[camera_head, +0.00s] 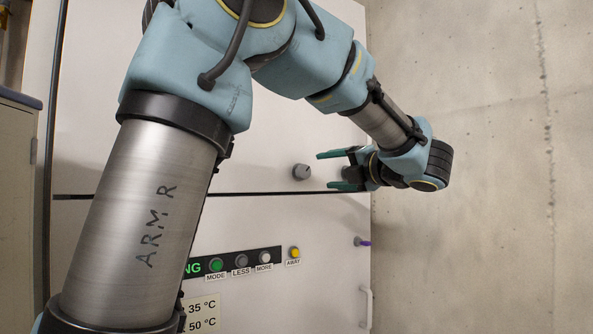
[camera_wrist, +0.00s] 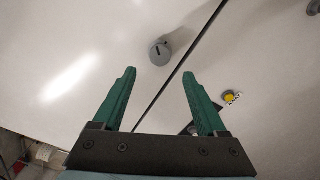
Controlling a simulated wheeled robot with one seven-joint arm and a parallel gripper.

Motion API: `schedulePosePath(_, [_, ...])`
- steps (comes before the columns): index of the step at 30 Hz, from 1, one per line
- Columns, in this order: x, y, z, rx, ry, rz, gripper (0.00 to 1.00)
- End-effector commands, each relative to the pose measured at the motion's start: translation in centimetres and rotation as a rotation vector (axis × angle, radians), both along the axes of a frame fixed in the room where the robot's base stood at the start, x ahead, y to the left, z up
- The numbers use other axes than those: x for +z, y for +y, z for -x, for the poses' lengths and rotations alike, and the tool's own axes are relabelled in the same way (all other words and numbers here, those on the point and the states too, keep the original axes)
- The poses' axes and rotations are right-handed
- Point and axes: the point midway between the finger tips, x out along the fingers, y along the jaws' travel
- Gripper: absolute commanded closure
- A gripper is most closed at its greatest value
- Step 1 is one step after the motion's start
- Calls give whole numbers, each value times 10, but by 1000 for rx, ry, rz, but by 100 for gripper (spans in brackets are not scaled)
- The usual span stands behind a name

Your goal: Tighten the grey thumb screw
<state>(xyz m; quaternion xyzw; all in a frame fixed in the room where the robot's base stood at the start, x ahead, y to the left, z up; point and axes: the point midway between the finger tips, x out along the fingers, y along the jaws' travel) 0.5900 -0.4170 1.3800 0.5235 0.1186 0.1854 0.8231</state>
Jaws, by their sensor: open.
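The grey thumb screw (camera_head: 301,172) sticks out from the white cabinet panel, a little above the dark horizontal seam. In the wrist view the screw (camera_wrist: 160,52) shows as a round grey knob with a dark mark on its face. It lies beyond the fingertips and between their lines. My gripper (camera_head: 325,171) is to the right of the screw in the head view, with its green fingers pointing left towards it. In the wrist view the gripper (camera_wrist: 159,75) is open and empty, with a visible gap between its fingers and the screw.
Below the seam are a green MODE button (camera_head: 216,265), a grey LESS button (camera_head: 241,261), a pale MORE button (camera_head: 265,257) and a yellow AWAY button (camera_head: 294,253). A purple-tipped knob (camera_head: 361,242) and a handle (camera_head: 367,306) are at the right. A concrete wall (camera_head: 490,150) stands right of the cabinet.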

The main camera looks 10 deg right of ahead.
Motion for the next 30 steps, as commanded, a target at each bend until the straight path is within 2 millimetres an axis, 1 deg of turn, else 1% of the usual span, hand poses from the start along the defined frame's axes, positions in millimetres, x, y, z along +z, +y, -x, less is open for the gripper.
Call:
schedulePosePath(6, [4,16,-32,4,1,-4,25])
schedulePosePath(12, [4,32,-66,2,2,-5,25])
schedulePosePath(15, [3,38,-79,1,2,-6,25])
schedulePosePath(21, [1,44,-92,-1,1,-4,25])
schedulePosePath(30, [0,45,-93,-2,1,-4,25])
